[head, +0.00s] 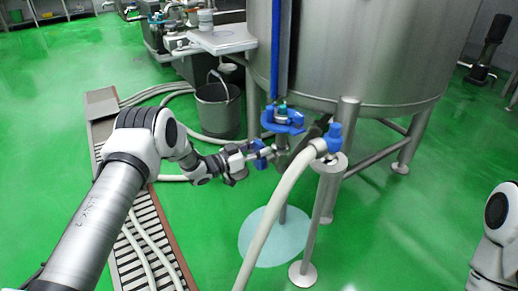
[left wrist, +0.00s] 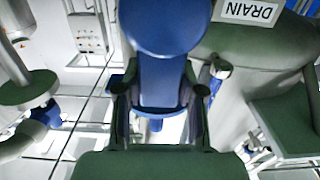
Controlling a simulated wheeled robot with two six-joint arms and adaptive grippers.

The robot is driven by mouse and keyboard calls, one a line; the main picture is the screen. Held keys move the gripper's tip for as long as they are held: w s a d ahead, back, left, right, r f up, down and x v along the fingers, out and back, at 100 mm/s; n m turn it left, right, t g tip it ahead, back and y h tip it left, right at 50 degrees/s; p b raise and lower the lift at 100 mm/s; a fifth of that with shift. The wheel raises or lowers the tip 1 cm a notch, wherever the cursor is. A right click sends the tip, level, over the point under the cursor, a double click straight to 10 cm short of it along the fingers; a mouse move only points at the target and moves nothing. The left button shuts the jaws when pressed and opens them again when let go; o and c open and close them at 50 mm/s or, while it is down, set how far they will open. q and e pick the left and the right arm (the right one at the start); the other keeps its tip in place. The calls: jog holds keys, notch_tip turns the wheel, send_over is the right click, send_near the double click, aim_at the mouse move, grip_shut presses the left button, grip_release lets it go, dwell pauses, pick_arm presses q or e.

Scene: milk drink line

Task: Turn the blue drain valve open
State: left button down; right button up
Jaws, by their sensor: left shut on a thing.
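The blue drain valve handle (left wrist: 158,72) fills the upper middle of the left wrist view, with a white DRAIN label (left wrist: 250,12) beside it. My left gripper (left wrist: 160,112) is shut on the handle, one finger on each side. In the head view my left gripper (head: 268,156) is under the steel tank (head: 350,50), at the valve area. Blue parts show there, but the handle is too small to tell from the gripper. How far the handle is turned is unclear. My right arm shows at the right edge; its gripper is out of view.
A pale hose (head: 275,205) with a blue end fitting (head: 334,136) passes a steel post just right of my left gripper. A grey bucket (head: 219,105) stands behind. A pale round patch (head: 258,245) lies on the green floor. A floor grate (head: 150,240) runs at left.

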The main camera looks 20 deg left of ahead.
pick_arm(q)
jog(key=c, duration=0.7)
grip_release()
jog(key=v, duration=1.2)
jog(key=shift+a, duration=0.1)
